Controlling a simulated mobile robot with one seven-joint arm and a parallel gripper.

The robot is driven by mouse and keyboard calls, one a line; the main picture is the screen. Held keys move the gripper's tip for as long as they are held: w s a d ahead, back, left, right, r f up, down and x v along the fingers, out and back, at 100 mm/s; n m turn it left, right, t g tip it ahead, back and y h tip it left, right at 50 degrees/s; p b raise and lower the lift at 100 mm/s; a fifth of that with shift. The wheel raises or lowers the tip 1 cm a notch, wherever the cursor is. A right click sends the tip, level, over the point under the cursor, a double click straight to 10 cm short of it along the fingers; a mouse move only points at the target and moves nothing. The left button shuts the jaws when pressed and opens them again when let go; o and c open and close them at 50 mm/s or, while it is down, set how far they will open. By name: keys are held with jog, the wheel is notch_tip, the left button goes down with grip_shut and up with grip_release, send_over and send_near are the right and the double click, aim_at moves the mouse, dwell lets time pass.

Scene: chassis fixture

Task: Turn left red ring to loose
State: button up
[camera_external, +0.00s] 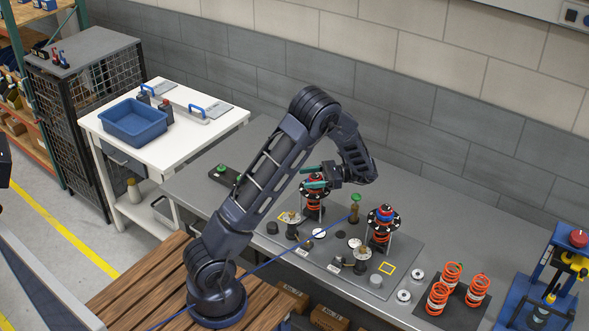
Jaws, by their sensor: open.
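The fixture plate (340,262) lies on the grey bench and carries two spring assemblies with dark flanges and red tops. The left red ring (316,177) tops the left assembly (313,208), at the back of the plate. My gripper (313,176) reaches in from the right at that ring's height, its teal fingers pointing left. The fingers are apart, and the red top shows between them in the picture. I cannot tell whether they touch it. The right assembly (381,230), with its red and blue top, stands clear of my gripper.
A green-topped brass post (355,208) stands between the assemblies. Several orange springs (451,275) stand on a dark mat at the right, beside a blue press (545,285). A white table (170,147) with a blue bin (133,122) is at the left. A tiled wall is behind.

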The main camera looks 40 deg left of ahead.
aim_at(311, 175)
jog(key=shift+w+d, duration=0.1)
jog(key=v, duration=1)
jog(key=shift+w+d, duration=0.2)
jog(key=shift+w, duration=0.05)
dwell(0.6)
jog(key=s+a+r+t+h, duration=0.1)
jog(key=s+a, duration=0.1)
jog(key=s+a+r+t+h, duration=0.1)
jog(key=s+a+r+h, duration=0.1)
jog(key=a, duration=0.1)
jog(key=s+a+r+t+h, duration=0.1)
jog(key=s+a, duration=0.1)
jog(key=a, duration=0.1)
jog(key=shift+s+r+n+h, duration=0.25)
jog(key=shift+r+n+h, duration=0.05)
jog(key=shift+r+n, duration=0.1)
jog(key=s+r+n+t+h, duration=0.2)
jog(key=s+t, duration=0.3)
jog(key=s, duration=0.3)
jog(key=s+a+r+n+t+h, duration=0.1)
jog(key=s+r+n+t+h, duration=0.2)
jog(key=s, duration=0.6)
jog(key=s+a+r+n+t+h, duration=0.1)
jog(key=s+r+n+t+h, duration=0.1)
jog(key=s+r+t, duration=0.3)
jog(key=shift+s+r+n+t+h, duration=0.35)
jog(key=shift+s+t, duration=0.55)
jog(key=shift+s, duration=1.15)
